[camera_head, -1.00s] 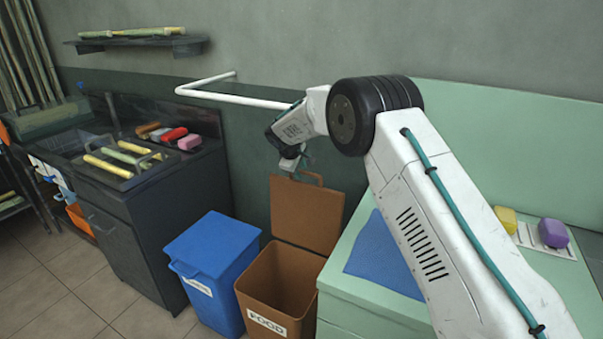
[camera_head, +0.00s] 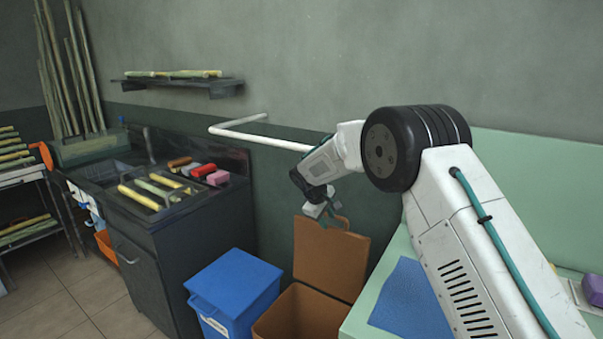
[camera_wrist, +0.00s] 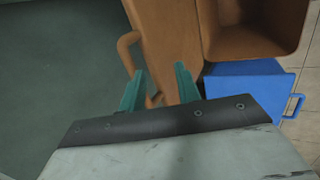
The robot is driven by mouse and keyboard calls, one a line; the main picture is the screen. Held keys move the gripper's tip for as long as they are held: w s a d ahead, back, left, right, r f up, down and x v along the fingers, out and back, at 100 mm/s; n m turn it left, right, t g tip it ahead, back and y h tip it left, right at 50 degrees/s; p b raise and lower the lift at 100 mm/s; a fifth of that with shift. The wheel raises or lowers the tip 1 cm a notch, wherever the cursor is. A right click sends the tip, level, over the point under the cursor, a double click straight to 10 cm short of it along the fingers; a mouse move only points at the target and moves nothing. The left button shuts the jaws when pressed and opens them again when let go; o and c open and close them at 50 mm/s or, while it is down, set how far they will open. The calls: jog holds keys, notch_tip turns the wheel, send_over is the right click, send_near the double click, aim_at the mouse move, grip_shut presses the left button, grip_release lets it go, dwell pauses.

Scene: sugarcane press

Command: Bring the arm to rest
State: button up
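My gripper (camera_head: 329,219) hangs in the air at the end of my white arm, in front of the brown bin's raised lid in the head view. In the wrist view its two teal fingers (camera_wrist: 160,88) stand apart with nothing between them. The brown lid and its handle show beyond the fingers. The arm is bent at its black joint, with the wrist pointing down and to the left.
The brown bin (camera_head: 300,312) stands open beside the blue bin (camera_head: 235,287). The green counter (camera_head: 372,318) with a blue cloth (camera_head: 410,300) lies under my arm. A white wall rail (camera_head: 262,139) runs behind the gripper. A dark sink counter (camera_head: 190,235) holds cane pieces and coloured blocks.

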jog(key=s+d+r+m+y, duration=0.1)
jog(key=s+d+r+m, duration=0.2)
jog(key=s, duration=1.6)
jog(key=s+d+r+m+g+y, duration=0.1)
jog(key=s+d+r+m, duration=0.2)
jog(key=s, duration=1.6)
jog(key=s+d+r+m+g+y, duration=0.1)
jog(key=s+d+r+m, duration=0.3)
jog(key=s+d+r, duration=0.6)
jog(key=s+r, duration=0.3)
jog(key=s, duration=0.6)
jog(key=shift+s+y, duration=0.15)
jog(key=shift+y, duration=0.25)
jog(key=shift+d+r, duration=0.1)
